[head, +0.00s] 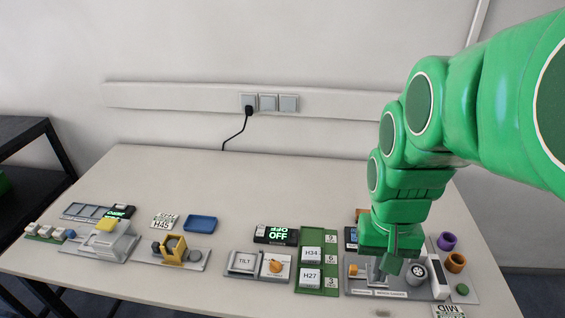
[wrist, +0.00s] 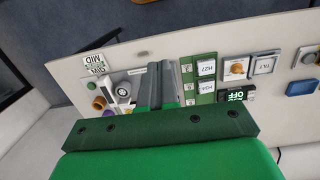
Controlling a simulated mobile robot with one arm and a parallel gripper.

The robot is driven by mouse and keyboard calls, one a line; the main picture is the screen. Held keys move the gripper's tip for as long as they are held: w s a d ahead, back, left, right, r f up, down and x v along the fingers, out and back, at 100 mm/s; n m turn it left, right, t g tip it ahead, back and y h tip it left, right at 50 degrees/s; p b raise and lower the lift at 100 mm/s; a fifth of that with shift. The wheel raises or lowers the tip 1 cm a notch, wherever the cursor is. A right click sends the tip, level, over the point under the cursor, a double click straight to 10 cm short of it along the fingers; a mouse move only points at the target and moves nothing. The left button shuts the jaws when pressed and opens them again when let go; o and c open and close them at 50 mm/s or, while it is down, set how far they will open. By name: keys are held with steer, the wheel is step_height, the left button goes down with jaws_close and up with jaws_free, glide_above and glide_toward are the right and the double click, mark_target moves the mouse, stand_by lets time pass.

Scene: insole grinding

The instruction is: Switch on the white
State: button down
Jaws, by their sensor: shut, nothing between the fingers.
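My green gripper (head: 390,266) is shut and empty, pointing down over the right-hand station; its fingers (wrist: 156,84) also show in the wrist view. That station has a pale base plate (head: 388,292), a round grey dial or wheel (head: 417,273), an orange knob (head: 353,269) and a white upright block (head: 439,282). The gripper hides part of it and of a dark display (head: 350,238) behind. Left of it, a white TILT button (head: 244,261) and another orange knob (head: 275,266) sit before a display reading OFF (head: 277,235). Which white thing the task names I cannot tell.
A green board with H34 (head: 311,254) and H27 blocks (head: 310,279) stands close left of the gripper. Purple (head: 447,241) and orange rings (head: 456,262) lie right. A blue tray (head: 201,223) and a yellow holder (head: 172,247) are further left. The table's back (head: 250,185) is clear.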

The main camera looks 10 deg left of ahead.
steer(key=w+a+f+t, duration=0.1)
steer(key=w+a, duration=0.5)
steer(key=w, duration=0.5)
steer(key=t, duration=0.2)
glide_above(261, 225)
steer(key=s, duration=0.3)
step_height(261, 225, down, 8)
steer(key=shift+w+f, duration=0.15)
steer(key=shift+f, duration=0.1)
steer(key=shift+d, duration=0.1)
steer(key=f, duration=0.4)
steer(key=w+f, duration=0.1)
steer(key=f, duration=0.4)
steer(key=w+f, duration=0.1)
steer(key=f, duration=0.3)
steer(key=shift+w+f, duration=0.25)
steer(key=shift+f, duration=0.1)
